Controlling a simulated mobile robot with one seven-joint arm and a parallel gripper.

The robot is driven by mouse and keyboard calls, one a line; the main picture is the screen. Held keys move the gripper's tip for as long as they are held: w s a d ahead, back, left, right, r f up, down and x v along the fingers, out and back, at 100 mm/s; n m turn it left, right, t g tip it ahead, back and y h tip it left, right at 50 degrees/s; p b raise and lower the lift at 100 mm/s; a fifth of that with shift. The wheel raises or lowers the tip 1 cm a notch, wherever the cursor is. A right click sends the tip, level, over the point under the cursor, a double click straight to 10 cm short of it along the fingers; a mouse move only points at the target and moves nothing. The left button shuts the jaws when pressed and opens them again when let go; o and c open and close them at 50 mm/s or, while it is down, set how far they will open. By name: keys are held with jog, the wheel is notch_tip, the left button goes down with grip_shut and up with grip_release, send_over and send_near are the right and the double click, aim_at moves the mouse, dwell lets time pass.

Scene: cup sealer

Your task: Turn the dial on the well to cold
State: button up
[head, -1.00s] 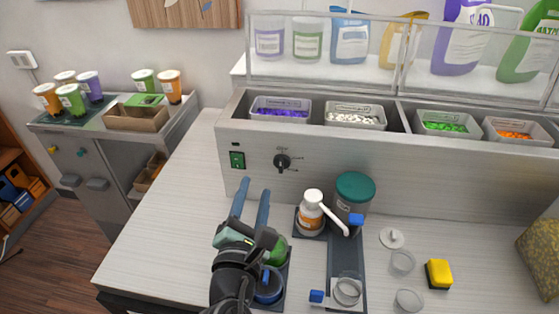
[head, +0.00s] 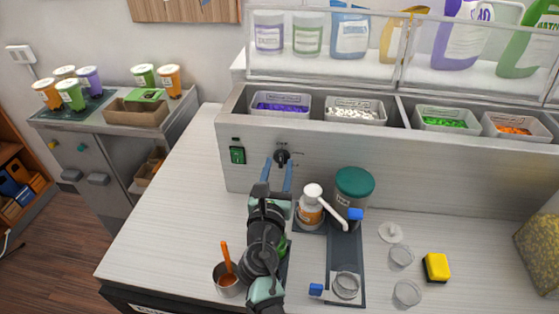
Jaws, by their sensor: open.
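The dial (head: 282,156) is a small black knob on the front panel of the grey topping well (head: 400,165). Faint marks surround it, too small to read. My gripper (head: 279,163) is open, its two blue fingers pointing at the panel. The fingertips are at the dial's height in the picture, one on its left and one on its right and slightly lower. I cannot tell whether they touch the dial. The dial's lower part is close to the fingers and its exact pointer angle is unclear.
A green switch (head: 237,155) sits left of the dial. A pump bottle (head: 311,207) and a green-lidded jar (head: 353,195) stand right of my arm. A metal cup (head: 228,280) with an orange-handled tool stands at the front left. The counter's left side is clear.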

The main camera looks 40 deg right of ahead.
aim_at(281, 159)
jog(key=shift+x, duration=1.15)
grip_shut()
